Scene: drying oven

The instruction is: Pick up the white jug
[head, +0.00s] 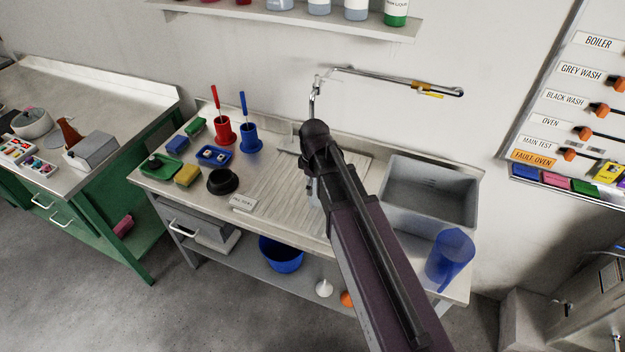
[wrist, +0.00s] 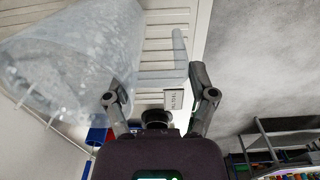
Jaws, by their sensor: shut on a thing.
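The white jug (wrist: 75,60) is translucent and fills the upper left of the wrist view, tilted in that picture. Its handle strip (wrist: 180,52) comes down between the fingers of my gripper (wrist: 160,78). My gripper is shut on the jug at the handle side; the exact contact is partly hidden by the jug. In the head view my arm covers the gripper and most of the jug. Only a pale sliver of the jug (head: 313,190) shows beside the arm, above the ribbed drainboard.
The grey sink (head: 432,190) is right of my arm, with a blue translucent jug (head: 450,257) at the counter's front right. A black bowl (head: 222,181), red holder (head: 226,132) and blue holder (head: 250,138) stand left. A tap (head: 315,95) rises behind.

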